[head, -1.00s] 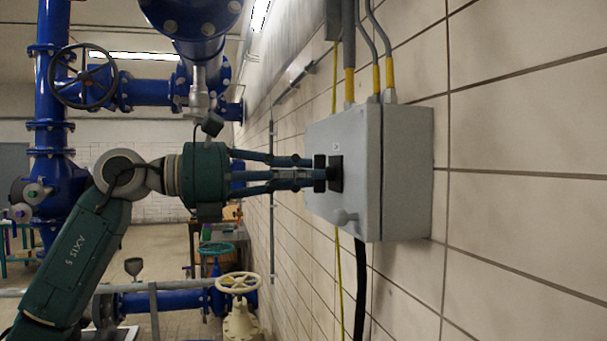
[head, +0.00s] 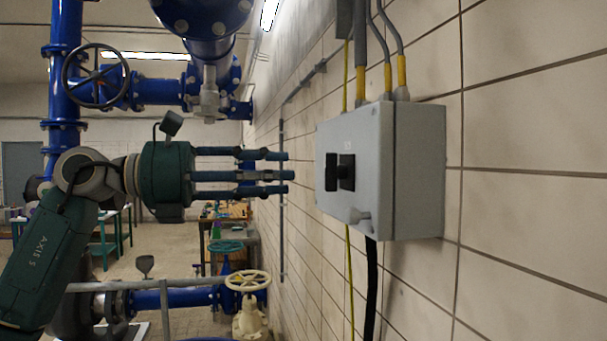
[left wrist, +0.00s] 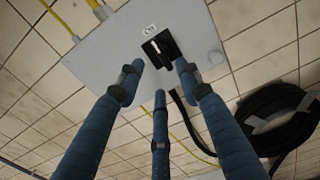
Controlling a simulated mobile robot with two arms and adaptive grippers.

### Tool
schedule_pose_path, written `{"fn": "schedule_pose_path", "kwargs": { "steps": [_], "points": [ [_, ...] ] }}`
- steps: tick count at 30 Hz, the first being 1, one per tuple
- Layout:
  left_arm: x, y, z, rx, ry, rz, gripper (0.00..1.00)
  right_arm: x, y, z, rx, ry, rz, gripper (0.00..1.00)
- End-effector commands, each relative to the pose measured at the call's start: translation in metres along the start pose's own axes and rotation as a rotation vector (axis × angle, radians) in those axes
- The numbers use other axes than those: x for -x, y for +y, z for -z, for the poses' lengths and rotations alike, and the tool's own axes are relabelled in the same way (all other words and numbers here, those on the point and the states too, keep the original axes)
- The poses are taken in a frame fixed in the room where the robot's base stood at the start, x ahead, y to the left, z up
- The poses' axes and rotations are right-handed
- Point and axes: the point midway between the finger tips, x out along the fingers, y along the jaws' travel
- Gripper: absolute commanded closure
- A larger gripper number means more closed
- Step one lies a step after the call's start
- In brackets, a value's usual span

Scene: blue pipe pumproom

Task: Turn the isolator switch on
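The isolator switch (head: 340,172) is a black knob on the front face of a grey wall box (head: 412,170). In the left wrist view the switch (left wrist: 160,47) shows a white mark on its black handle, with a small white label just above it. My left gripper (head: 284,172) points at the switch from the left, with a clear gap between its fingertips and the knob. Its blue fingers are spread and empty. The left wrist view shows the gripper (left wrist: 162,80) with its fingers apart around the line to the switch. My right gripper is not in view.
Grey conduits (head: 365,50) with yellow ends enter the box top. A black cable (head: 370,290) hangs below, coiled in the wrist view (left wrist: 268,118). A cream handwheel valve (head: 248,283) and blue pipes (head: 65,80) stand left. The tiled wall right of the box is clear.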

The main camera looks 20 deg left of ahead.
Motion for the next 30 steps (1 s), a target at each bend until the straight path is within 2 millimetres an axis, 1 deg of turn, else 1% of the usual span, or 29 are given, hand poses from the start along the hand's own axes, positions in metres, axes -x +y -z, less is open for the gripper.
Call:
{"fn": "schedule_pose_path", "kwargs": {
  "steps": [1, 3, 6, 9, 14, 30],
  "points": [
    [0.012, 0.001, 0.001, 0.001, 0.0, -0.004, 0.65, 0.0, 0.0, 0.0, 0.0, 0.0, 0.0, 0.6],
    [0.024, 0.001, 0.001, 0.001, 0.002, -0.003, 0.65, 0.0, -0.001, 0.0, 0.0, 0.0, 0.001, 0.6],
    [0.037, 0.001, 0.001, 0.002, 0.001, -0.002, 0.65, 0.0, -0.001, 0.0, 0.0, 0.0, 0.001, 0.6],
    [0.045, 0.001, 0.001, 0.0, 0.002, 0.0, 0.65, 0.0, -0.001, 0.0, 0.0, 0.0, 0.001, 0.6],
    [0.05, 0.0, 0.001, 0.0, 0.002, 0.002, 0.65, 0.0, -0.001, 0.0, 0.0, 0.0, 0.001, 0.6],
    [0.049, 0.0, 0.001, -0.001, 0.001, 0.001, 0.65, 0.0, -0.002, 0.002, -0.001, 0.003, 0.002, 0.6]
  ]
}}
